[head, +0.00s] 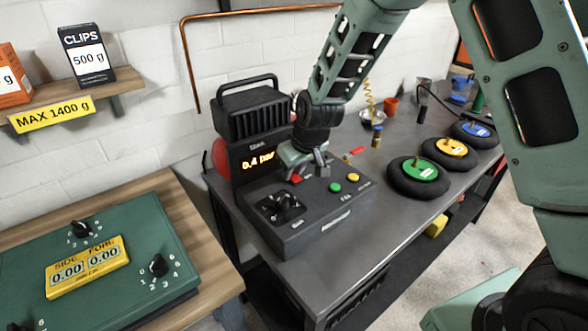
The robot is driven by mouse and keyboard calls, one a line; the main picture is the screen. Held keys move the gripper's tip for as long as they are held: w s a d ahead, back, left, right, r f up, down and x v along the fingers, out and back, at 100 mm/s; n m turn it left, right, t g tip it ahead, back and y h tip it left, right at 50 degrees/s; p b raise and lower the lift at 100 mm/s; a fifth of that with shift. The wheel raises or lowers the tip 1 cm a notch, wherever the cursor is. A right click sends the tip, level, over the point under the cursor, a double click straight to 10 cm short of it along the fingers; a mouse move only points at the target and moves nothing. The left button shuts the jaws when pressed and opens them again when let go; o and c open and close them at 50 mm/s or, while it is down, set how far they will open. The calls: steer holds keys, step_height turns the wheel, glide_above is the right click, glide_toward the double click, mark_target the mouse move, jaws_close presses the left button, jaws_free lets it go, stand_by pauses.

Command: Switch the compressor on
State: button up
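The compressor (300,232) is a dark box on the grey bench, with a ribbed, handled block at its back. Its lit display (257,162) reads 0.4 bar, partly covered at the right by my arm. The panel has a black knob (284,203), a red control (297,179), a green button (335,187) and a yellow button (354,177). My gripper (307,172) points down over the back of the panel, close to the red control, partly hiding that area. Whether it touches the control, and how far its fingers are apart, I cannot tell.
Black rings with green (419,169), yellow (452,148) and blue (477,130) centres lie on the bench (385,225) at the right. A green panel (120,235) with knobs and a yellow readout is at left. A shelf (120,82) holds boxes above.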

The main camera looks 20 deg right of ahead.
steer(key=shift+w+a+r+g+p, duration=0.15)
steer(key=shift+r+g+p, duration=0.35)
steer(key=shift+p, duration=1.4)
steer(key=shift+w+f+g+h+p, duration=0.15)
steer(key=shift+f+g+h+p, duration=0.2)
steer(key=shift+g+p, duration=0.55)
steer(key=shift+w+f+p, duration=0.1)
steer(key=shift+f+p, duration=0.05)
steer(key=shift+p, duration=0.4)
steer(key=o, duration=1)
